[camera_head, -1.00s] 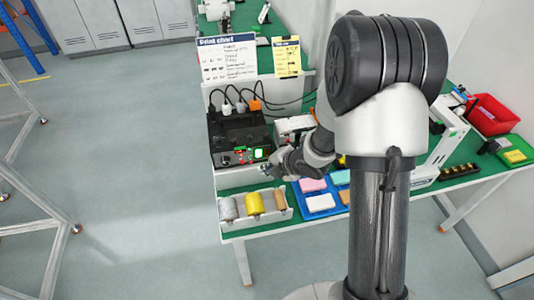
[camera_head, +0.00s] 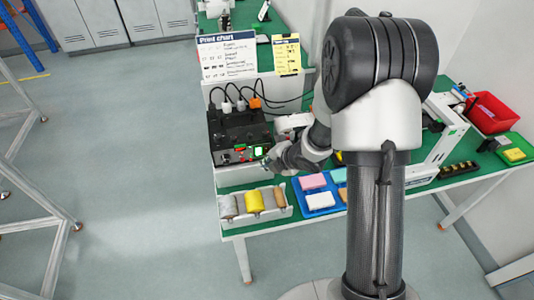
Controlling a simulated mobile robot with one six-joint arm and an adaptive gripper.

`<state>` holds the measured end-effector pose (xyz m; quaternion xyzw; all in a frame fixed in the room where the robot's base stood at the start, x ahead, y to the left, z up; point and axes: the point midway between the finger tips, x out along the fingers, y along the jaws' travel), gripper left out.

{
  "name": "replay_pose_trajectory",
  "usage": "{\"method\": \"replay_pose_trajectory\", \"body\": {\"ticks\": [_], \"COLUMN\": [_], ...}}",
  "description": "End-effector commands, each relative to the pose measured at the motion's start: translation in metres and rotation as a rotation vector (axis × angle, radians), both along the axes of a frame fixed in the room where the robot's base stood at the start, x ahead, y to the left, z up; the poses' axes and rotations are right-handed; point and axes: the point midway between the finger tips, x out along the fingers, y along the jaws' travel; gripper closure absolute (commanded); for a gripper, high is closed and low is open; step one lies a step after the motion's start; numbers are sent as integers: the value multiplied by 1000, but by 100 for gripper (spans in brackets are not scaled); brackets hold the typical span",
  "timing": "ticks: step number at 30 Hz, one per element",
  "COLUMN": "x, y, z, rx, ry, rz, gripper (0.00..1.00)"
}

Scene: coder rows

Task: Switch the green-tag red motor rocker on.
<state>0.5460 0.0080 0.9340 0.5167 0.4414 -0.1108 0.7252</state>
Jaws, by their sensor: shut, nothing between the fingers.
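A black control box (camera_head: 238,133) stands at the left end of the green table, with plugs and cables on top. Its front panel (camera_head: 238,155) carries small red and green parts and a lit green-white element (camera_head: 258,152). Which of these is the green-tag red motor rocker, and how it is set, is too small to tell. My gripper (camera_head: 267,162) is shut and empty, just in front of the panel's right end. I cannot tell whether it touches the panel. My arm hides part of the table behind it.
A rack of spools (camera_head: 254,202) stands at the table's front left edge. A blue tray (camera_head: 319,211) with coloured blocks lies right of it. A print chart (camera_head: 227,57) and a yellow sign (camera_head: 287,56) stand behind. A red bin (camera_head: 490,112) is at far right.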

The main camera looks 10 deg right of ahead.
Motion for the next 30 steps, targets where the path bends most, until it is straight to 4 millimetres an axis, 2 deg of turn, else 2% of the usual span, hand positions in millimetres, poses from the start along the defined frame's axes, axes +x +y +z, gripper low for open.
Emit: {"method": "replay_pose_trajectory", "body": {"ticks": [18, 30], "x": [0, 8], "y": [0, 0], "z": [0, -2], "rx": [0, 0], "ry": [0, 0], "rz": [0, 0], "gripper": [100, 100]}}
